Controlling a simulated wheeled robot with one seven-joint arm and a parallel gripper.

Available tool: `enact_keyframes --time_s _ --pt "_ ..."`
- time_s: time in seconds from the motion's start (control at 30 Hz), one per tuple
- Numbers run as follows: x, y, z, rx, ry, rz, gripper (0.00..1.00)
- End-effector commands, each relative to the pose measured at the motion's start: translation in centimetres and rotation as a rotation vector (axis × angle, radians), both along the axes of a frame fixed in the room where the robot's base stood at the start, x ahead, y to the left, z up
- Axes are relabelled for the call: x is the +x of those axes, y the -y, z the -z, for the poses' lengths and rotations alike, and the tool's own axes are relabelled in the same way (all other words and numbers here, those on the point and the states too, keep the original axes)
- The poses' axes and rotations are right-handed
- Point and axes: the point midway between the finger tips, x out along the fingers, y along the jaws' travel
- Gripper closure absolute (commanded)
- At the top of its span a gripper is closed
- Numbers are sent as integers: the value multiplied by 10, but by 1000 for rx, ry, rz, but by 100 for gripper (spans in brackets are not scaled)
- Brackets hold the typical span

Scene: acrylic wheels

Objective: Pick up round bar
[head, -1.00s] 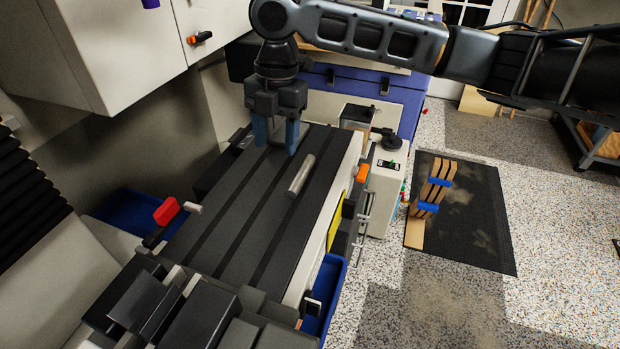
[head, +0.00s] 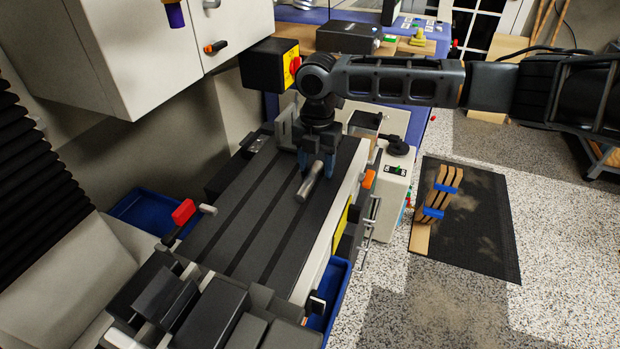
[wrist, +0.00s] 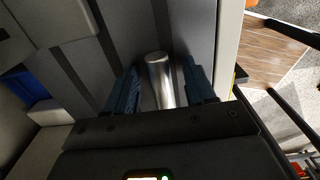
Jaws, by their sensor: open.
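The round bar (head: 309,184) is a short silver cylinder lying on the dark slotted machine table (head: 235,222). In the wrist view the bar (wrist: 160,80) lies lengthwise between the two blue fingers of my gripper (wrist: 162,92), with a gap visible on each side. In the head view my gripper (head: 317,168) points down over the far end of the bar. The gripper is open. The bar's far part is hidden by the fingers in the head view, and its near end is hidden by the gripper body in the wrist view.
A red-handled lever (head: 183,212) stands at the table's left edge. Dark vise-like blocks (head: 205,318) fill the near end. An orange-tipped handle (head: 369,179) sits at the right edge. A white cabinet (head: 120,50) hangs at upper left. The table's middle is clear.

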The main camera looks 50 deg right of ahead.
Motion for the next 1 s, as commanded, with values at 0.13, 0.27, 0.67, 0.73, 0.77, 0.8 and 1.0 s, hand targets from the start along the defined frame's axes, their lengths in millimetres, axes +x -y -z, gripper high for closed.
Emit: enact_keyframes --time_s 0.13,0.27,0.67,0.73,0.77,0.8,1.0 --pt "0 0 0 0 0 0 46" --pt "0 0 0 0 0 0 54" --pt "0 0 0 0 0 1 93" --pt "0 0 0 0 0 1 99" --pt "0 0 0 0 0 1 100" --pt "0 0 0 0 0 1 100" --pt "0 0 0 0 0 1 100"
